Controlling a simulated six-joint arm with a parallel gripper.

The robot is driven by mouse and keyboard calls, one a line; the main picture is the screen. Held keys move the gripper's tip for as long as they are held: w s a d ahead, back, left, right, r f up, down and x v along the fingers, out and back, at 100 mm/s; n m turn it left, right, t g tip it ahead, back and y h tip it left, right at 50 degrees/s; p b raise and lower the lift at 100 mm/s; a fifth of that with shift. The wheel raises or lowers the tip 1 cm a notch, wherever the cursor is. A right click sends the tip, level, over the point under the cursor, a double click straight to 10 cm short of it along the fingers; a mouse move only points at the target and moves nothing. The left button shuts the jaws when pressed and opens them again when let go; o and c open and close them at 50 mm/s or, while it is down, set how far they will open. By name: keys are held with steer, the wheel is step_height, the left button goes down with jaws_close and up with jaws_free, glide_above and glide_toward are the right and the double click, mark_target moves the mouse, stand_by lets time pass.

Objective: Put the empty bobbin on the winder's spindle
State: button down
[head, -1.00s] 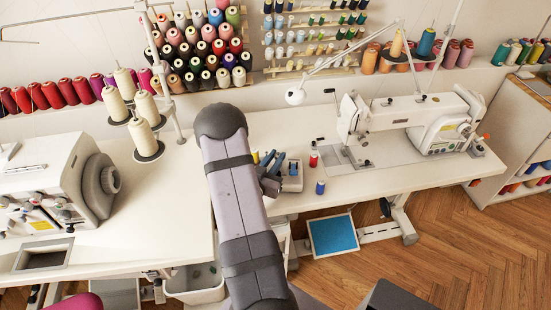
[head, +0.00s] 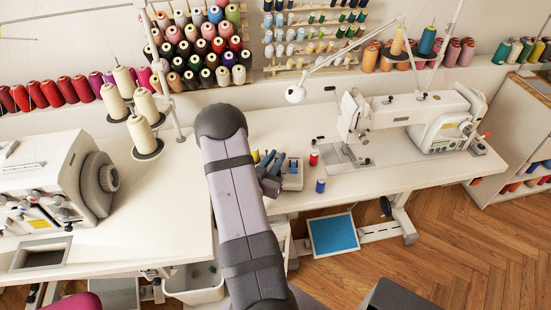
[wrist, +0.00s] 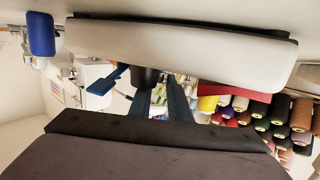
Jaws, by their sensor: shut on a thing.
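The winder (head: 293,180) is a small pale grey unit on the sewing table, just right of my gripper. In the wrist view its light body (wrist: 185,52) spans the top, with a blue lever (wrist: 100,84) and a black round part (wrist: 146,78) below it. My gripper (head: 273,158) is low over the table at the winder's left side, partly hidden by my arm. Its two dark blue fingers show in the wrist view (wrist: 160,97), close to the winder. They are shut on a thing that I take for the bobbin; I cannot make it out. The spindle is not clearly visible.
A red spool (head: 314,158) and a blue spool (head: 320,186) stand right of the winder; a yellow one (head: 256,157) is behind my gripper. A sewing machine (head: 400,118) stands further right. Thread cones (head: 145,135) stand left. The table's front edge is close.

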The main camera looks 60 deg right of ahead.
steer(key=c, duration=1.9)
jaws_free()
steer(key=shift+f, duration=0.1)
steer(key=shift+a, duration=0.1)
steer(key=shift+p+v, duration=0.5)
steer(key=shift+v, duration=4.9)
